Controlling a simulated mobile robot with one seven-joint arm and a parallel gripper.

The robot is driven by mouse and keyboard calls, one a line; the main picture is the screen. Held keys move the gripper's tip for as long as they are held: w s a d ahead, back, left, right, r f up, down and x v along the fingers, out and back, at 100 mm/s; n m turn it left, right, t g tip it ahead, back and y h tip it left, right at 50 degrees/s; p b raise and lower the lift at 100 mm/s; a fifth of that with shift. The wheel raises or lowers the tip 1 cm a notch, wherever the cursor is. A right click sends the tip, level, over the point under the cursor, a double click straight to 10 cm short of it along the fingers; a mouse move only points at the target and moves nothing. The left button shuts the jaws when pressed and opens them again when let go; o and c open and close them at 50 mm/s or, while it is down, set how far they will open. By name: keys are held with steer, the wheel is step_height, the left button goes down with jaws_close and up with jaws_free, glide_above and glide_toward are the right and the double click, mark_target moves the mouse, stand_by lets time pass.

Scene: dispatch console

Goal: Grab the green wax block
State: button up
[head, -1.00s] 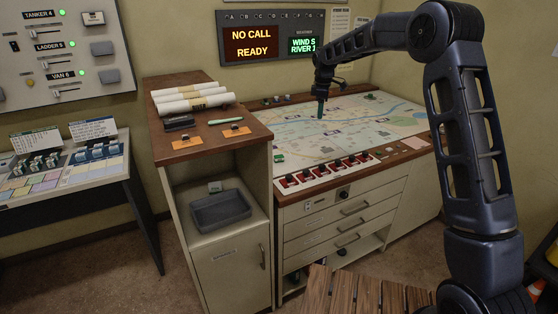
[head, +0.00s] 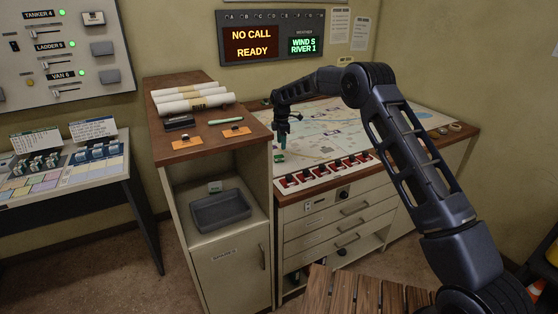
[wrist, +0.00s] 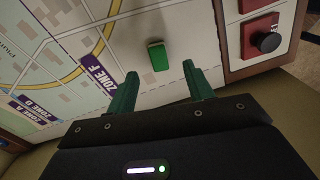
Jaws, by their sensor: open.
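The green wax block (wrist: 158,57) is a small green piece lying on the map's pale border in the wrist view, beyond and between my fingertips. In the head view the green block (head: 279,158) shows at the map's near left corner, just below my gripper. My gripper (head: 283,144) is over that corner with its fingers pointing down. In the wrist view my gripper (wrist: 160,82) has its two green fingers spread apart with nothing between them. The block stands clear of both fingers.
A row of red switch blocks (head: 325,170) runs along the console's front edge, close to the block. The raised wooden cabinet top (head: 240,147) with paper rolls (head: 190,97) stands just left. The map table (head: 400,115) is mostly clear to the right.

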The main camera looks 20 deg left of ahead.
mark_target(280, 156)
steer(key=f, duration=0.8)
steer(key=shift+a, duration=0.35)
steer(key=c, duration=1.1)
